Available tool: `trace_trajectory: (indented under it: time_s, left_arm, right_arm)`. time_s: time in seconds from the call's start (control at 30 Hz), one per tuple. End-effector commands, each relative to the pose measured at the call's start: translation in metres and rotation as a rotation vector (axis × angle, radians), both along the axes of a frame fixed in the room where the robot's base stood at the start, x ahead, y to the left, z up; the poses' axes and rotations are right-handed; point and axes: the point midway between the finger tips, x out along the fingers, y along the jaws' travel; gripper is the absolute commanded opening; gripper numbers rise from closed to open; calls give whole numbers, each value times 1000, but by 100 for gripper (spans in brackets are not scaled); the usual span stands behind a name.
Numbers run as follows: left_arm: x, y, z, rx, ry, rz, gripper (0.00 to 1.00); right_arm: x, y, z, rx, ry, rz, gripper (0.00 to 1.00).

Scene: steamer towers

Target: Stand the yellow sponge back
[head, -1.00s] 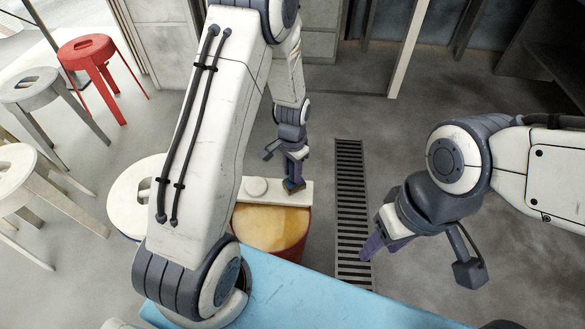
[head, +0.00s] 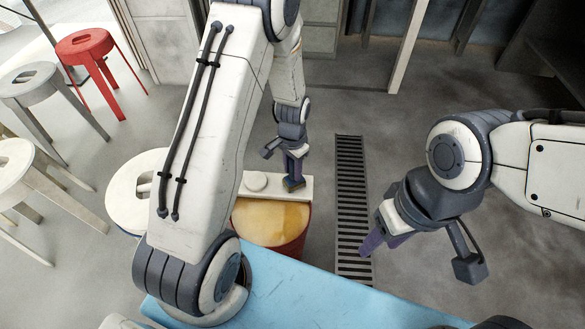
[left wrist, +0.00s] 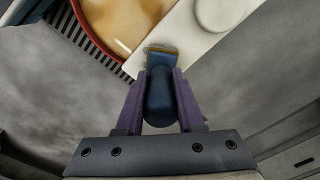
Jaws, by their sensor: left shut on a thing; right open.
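My left gripper (head: 294,162) is shut on a small dark blue thing (left wrist: 159,92) with a narrow yellowish-brown end. In the left wrist view both purple fingers pinch its rounded blue part. In the head view it is above or at the right end of a white board (head: 270,197); I cannot tell whether it touches. The board also shows in the left wrist view (left wrist: 184,38). I cannot clearly make out a yellow sponge; the held thing may be it. My right gripper (head: 376,240) is open and empty at the right, above the floor.
A red pot (head: 308,237) with yellowish contents stands beside the board. A round white knob or disc (head: 257,181) sits on the board. A blue table top (head: 290,295) is in front, a floor grate (head: 351,200) to the right. Stools, one red (head: 85,45), stand at the left.

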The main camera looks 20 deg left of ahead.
Motion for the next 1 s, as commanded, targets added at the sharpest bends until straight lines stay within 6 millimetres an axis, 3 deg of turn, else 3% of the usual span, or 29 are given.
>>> trace_trajectory:
  time_s: [0.27, 0.3, 0.37, 0.83, 1.0]
  left_arm:
    - [0, 0, -5, 0, -1, 0, 0]
    - [0, 0, -4, 0, -1, 0, 48]
    - [0, 0, -4, 0, -1, 0, 71]
    - [0, 0, -3, 0, 0, 0, 72]
    - [1, 0, 16, 0, -4, 0, 72]
  right_arm:
    - [0, 0, -3, 0, 0, 0, 50]
    - [0, 0, -2, 0, 0, 0, 50]
    - [0, 0, -2, 0, 0, 0, 50]
    - [0, 0, -2, 0, 0, 0, 50]
    - [0, 0, 6, 0, 0, 0, 50]
